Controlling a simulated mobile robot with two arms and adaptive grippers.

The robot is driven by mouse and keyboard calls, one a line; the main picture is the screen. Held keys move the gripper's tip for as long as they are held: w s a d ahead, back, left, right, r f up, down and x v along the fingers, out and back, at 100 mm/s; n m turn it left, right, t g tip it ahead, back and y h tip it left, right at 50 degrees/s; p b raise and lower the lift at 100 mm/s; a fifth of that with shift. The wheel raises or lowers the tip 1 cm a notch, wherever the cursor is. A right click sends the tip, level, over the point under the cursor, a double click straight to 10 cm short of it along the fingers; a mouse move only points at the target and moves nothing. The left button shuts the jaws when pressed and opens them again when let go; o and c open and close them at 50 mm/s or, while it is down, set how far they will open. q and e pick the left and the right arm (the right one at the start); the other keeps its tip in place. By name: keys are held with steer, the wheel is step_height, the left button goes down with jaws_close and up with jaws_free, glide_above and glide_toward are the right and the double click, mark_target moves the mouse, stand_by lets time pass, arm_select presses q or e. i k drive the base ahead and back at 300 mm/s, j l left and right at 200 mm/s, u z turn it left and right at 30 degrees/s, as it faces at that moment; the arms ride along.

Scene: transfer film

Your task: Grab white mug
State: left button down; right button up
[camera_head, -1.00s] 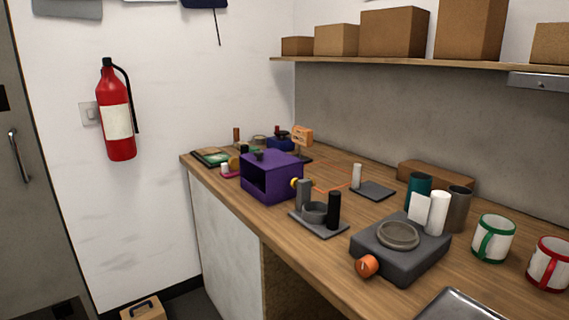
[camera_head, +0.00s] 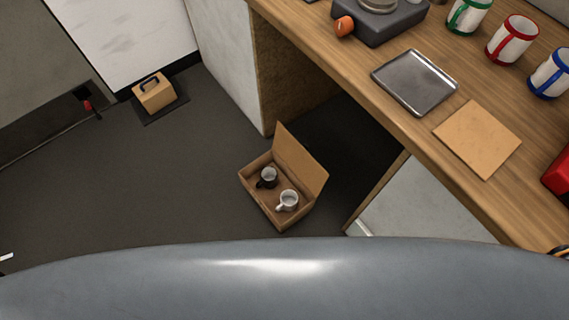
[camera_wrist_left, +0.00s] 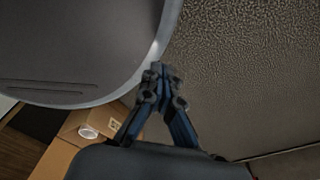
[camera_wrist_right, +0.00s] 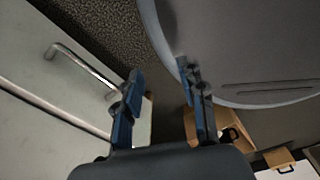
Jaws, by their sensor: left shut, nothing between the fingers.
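In the left wrist view a small white shape, likely the white mug (camera_wrist_left: 88,131), shows in the box (camera_wrist_left: 62,152) at the lower left. My left gripper (camera_wrist_left: 160,72) is shut and empty, apart from the box. My right gripper (camera_wrist_right: 159,70) is open and empty. The box (camera_wrist_right: 238,148) with the dark mug shows beyond it, lower right. Neither gripper shows in the head view.
The wooden counter (camera_head: 340,80) runs above the box on the right. It bears a metal tray (camera_head: 415,82), a tan board (camera_head: 478,138) and colour-rimmed mugs, one red (camera_head: 511,38). A handled carton (camera_head: 154,93) stands at the wall. Floor left of the box is clear.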

mark_target(289, 198)
steer(key=k+l, duration=0.15)
steer(key=k, duration=0.2)
steer(key=k+l+u, duration=0.15)
steer(key=i+j+z, duration=0.15)
steer(key=i+j, duration=0.2)
steer(key=i+j+z, duration=0.2)
steer(key=j, duration=0.25)
steer(key=i+j+z, duration=0.15)
steer(key=i+j, duration=0.25)
steer(key=k+l, duration=0.15)
steer(key=k, duration=0.4)
steer(key=k+l, duration=0.15)
steer(key=k, duration=0.45)
